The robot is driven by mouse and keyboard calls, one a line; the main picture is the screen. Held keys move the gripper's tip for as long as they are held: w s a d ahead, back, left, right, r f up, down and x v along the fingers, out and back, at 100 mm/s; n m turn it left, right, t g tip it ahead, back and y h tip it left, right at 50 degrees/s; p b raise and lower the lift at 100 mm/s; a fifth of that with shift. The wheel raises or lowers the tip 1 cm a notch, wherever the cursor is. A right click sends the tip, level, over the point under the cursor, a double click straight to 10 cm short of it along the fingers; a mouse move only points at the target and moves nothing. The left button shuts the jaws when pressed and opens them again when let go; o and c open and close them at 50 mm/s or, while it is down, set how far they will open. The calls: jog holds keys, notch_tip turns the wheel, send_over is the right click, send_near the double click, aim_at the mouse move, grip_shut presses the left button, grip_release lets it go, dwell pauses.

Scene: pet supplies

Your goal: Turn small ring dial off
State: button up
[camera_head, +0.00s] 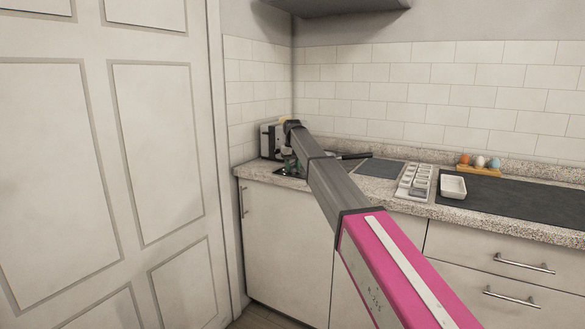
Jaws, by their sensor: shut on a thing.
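My gripper (291,163) is small and far off at the end of my arm, low over the counter's back left corner. It is partly hidden by my arm. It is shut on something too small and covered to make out. A dark hob plate (288,173) lies on the counter right beneath it. The small ring dial cannot be made out; it may be behind my arm or gripper.
A pale boxy appliance (269,141) stands in the corner beside my gripper. On the granite counter (400,206) are a sectioned white tray (414,183), a white dish (453,187) and an egg holder (479,170) with coloured eggs. A dark mat (515,203) lies at right; a panelled door (150,150) stands left.

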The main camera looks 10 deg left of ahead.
aim_at(293, 165)
jog(key=o, duration=0.9)
jog(key=shift+r, duration=0.1)
notch_tip(293, 165, up, 11)
jog(key=shift+f, duration=0.15)
